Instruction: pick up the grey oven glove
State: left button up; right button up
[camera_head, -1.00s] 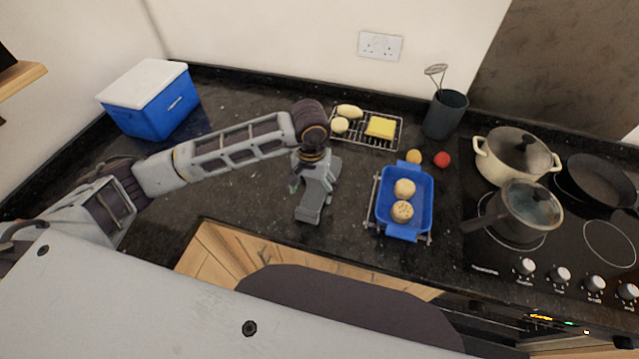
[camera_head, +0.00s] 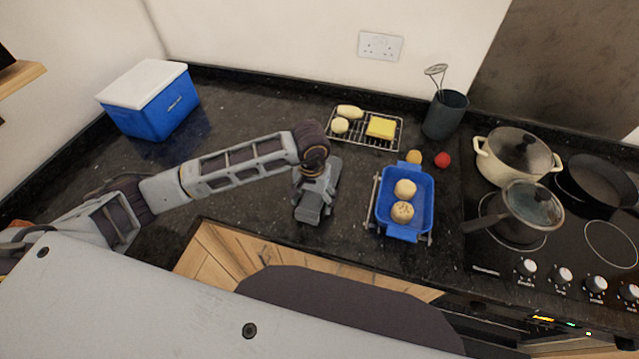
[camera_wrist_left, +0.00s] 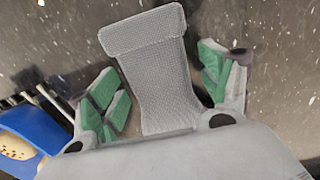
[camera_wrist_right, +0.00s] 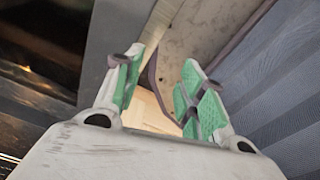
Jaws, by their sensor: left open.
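The grey oven glove (camera_wrist_left: 155,75) lies on the dark worktop. In the left wrist view it runs between the two green-padded fingers of my left gripper (camera_wrist_left: 162,88), which are open and stand apart on either side of it. In the head view the glove (camera_head: 331,178) shows partly, beneath and beside my left gripper (camera_head: 312,195), which hides much of it. My right gripper (camera_wrist_right: 158,90) shows only in the right wrist view, with its fingers apart and nothing between the pads.
A blue baking dish (camera_head: 424,205) with two round biscuits stands on a rack just right of the glove. A wire rack (camera_head: 362,143) with food is behind. A blue cool box (camera_head: 150,115) stands at the left. The hob with pans (camera_head: 515,215) is at the right.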

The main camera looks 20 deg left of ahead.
pick_arm(q)
jog(key=shift+f, duration=0.1)
dwell(0.4)
jog(key=c, duration=1.2)
